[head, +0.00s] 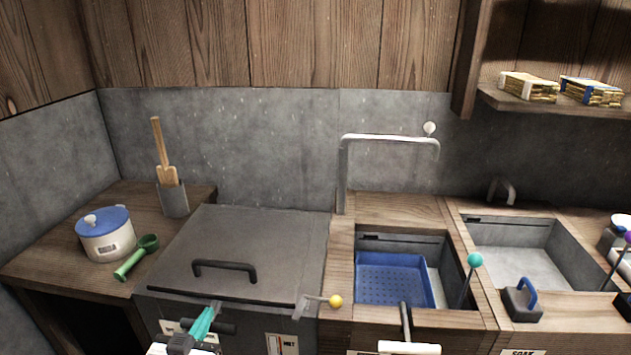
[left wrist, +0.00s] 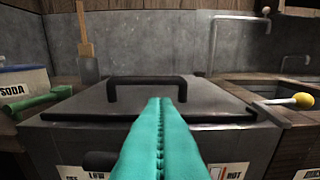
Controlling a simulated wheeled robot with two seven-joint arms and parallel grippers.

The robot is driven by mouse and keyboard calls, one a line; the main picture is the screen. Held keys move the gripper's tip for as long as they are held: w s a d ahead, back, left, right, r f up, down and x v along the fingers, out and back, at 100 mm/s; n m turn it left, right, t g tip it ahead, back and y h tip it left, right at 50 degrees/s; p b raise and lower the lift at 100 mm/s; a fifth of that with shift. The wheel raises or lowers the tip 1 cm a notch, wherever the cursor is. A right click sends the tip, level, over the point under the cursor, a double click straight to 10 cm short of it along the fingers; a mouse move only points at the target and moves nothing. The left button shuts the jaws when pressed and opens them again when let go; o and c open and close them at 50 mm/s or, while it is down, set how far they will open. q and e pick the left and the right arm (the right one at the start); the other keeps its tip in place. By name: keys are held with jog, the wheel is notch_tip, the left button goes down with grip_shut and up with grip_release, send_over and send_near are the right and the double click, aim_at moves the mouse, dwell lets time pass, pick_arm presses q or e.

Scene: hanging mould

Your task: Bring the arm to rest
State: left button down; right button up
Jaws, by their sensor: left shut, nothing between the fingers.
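My left gripper (head: 207,322) has teal fingers and sits low in the head view, in front of the grey lidded vat. Its fingers are shut together with nothing between them. In the left wrist view the closed teal fingers (left wrist: 160,115) point at the vat lid (left wrist: 205,100) and its black handle (left wrist: 147,82). In the head view the lid (head: 285,240) is down, with its black handle (head: 225,267) on top. The fingers appear apart from the handle. My right gripper is not in view.
A white pot with a blue lid (head: 105,236) and a green scoop (head: 135,258) stand on the left counter. A yellow-knobbed lever (head: 335,302) juts out at the vat's right. Two sinks lie further right, one holding a blue basket (head: 385,276). A teal-knobbed lever (head: 475,261) stands between them.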

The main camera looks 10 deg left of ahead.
pick_arm(q)
jog(key=s+d+f+m+g, duration=0.1)
jog(key=s+d+f+g, duration=0.2)
jog(key=s+f+g, duration=0.3)
jog(key=s+d+f+m+g+h, duration=0.1)
jog(key=s+d+f+g, duration=0.15)
jog(key=s, duration=0.55)
jog(key=s+d+f+m+g, duration=0.1)
jog(key=s+d+f+g, duration=0.1)
jog(key=s+f+g, duration=0.35)
notch_tip(320, 180, down, 23)
jog(key=s+g+p, duration=0.1)
jog(key=s+p, duration=0.1)
jog(key=s+a+f+g+p, duration=0.1)
jog(key=s+a+f+p, duration=0.1)
jog(key=s+f, duration=1.3)
jog(key=shift+s+a, duration=0.4)
jog(key=shift+s, duration=0.2)
